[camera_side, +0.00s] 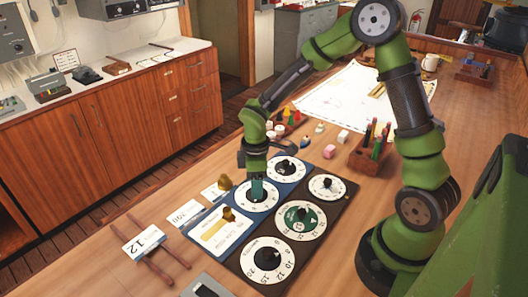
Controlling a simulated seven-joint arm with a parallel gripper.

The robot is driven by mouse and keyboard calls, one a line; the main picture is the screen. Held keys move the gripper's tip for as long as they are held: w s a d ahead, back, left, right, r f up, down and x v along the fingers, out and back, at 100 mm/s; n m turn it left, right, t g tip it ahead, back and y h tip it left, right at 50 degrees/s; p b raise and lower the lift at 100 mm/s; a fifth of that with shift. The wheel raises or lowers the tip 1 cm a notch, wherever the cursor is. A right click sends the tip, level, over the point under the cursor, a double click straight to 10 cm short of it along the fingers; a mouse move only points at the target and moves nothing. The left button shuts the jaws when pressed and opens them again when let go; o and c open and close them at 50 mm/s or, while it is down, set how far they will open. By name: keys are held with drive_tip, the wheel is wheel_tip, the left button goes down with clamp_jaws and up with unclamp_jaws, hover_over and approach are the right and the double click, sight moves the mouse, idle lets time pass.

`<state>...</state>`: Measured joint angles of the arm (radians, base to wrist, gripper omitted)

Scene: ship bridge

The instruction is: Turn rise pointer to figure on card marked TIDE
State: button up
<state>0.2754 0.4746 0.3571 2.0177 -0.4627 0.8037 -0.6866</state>
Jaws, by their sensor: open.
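My gripper (257,190) points down over a white dial (248,206) on the blue panel (195,241). Its jaws are open around or just above the dial's middle; they hide that pointer, and I cannot tell if they touch it. Another white dial (287,168) with a black knob lies behind. The dark panel beside it has a small dial (327,187), a green-centred dial (300,220) and a large numbered dial (267,258). Cards read 12 (143,243), apparently 350 (185,214), and 1 (212,192). The words TIDE and rise are too small to read.
Two brass pieces (228,214) stand by the cards. Wooden sticks (160,262) lie near the front left edge. A pen box (371,152), small blocks (330,151) and a chart (345,98) lie behind the panels.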

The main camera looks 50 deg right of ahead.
drive_tip(key=shift+c, duration=0.2)
clamp_jaws()
drive_tip(key=shift+m, duration=0.3)
drive_tip(key=m, duration=0.3)
drive_tip(key=shift+r+m, duration=0.1)
drive_tip(key=shift+m, duration=2)
drive_tip(key=shift+o, duration=0.2)
unclamp_jaws()
